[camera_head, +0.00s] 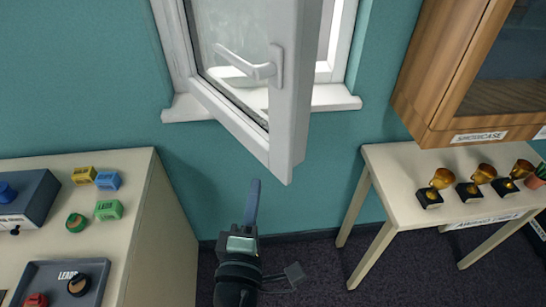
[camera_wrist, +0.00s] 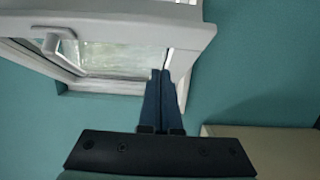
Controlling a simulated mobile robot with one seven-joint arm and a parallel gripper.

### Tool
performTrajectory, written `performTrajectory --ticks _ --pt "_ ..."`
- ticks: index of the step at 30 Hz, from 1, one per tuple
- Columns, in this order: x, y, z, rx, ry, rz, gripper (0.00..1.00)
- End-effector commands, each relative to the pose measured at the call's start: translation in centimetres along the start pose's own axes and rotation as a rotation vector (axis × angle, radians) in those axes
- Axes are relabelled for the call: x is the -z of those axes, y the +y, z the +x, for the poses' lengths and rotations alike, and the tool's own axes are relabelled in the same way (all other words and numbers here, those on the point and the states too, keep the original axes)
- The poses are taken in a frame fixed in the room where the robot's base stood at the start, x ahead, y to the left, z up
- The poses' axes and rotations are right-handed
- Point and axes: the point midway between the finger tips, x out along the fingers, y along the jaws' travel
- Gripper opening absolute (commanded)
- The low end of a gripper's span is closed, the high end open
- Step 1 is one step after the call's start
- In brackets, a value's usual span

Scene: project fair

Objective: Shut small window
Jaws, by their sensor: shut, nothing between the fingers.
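The small window's white sash (camera_head: 287,110) stands swung open into the room, away from its white frame (camera_head: 175,50) in the teal wall. A white lever handle (camera_head: 250,66) is on the sash. In the wrist view the sash (camera_wrist: 150,28) crosses the top, with its handle (camera_wrist: 56,42) at the left. My gripper (camera_head: 254,183) is below the sash's lower corner in the head view. In the wrist view its two blue fingers (camera_wrist: 160,74) are together and empty, with their tips just below the sash edge. I cannot tell whether they touch it.
A table (camera_head: 140,210) with coloured blocks and a tray stands at the left. A white table (camera_head: 385,165) with several small trophies stands at the right, below a wooden showcase (camera_head: 445,75). The dark floor between the tables is clear.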

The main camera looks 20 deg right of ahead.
Motion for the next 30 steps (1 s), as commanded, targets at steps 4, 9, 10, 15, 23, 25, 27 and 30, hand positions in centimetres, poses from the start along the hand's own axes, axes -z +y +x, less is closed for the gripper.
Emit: performTrajectory --ticks 4,9,10,15,23,25,27,30 --pt "-0.1 0.4 3.1 -0.001 -0.003 0.0 0.0" --pt "-1.4 0.4 5.4 0.002 -0.005 0.002 0.0" --pt "-1.6 0.3 5.7 0.002 -0.003 0.002 0.0" --pt "-2.6 0.2 6.7 0.0 -0.002 0.002 0.0" --pt "-2.9 0.0 7.0 0.0 0.0 0.002 0.0" --pt "-2.9 0.0 7.0 0.0 0.0 0.002 0.0" --pt "-2.9 0.0 7.0 0.0 0.0 0.002 0.0" --pt "-2.9 0.0 6.9 0.0 0.0 0.002 0.0"
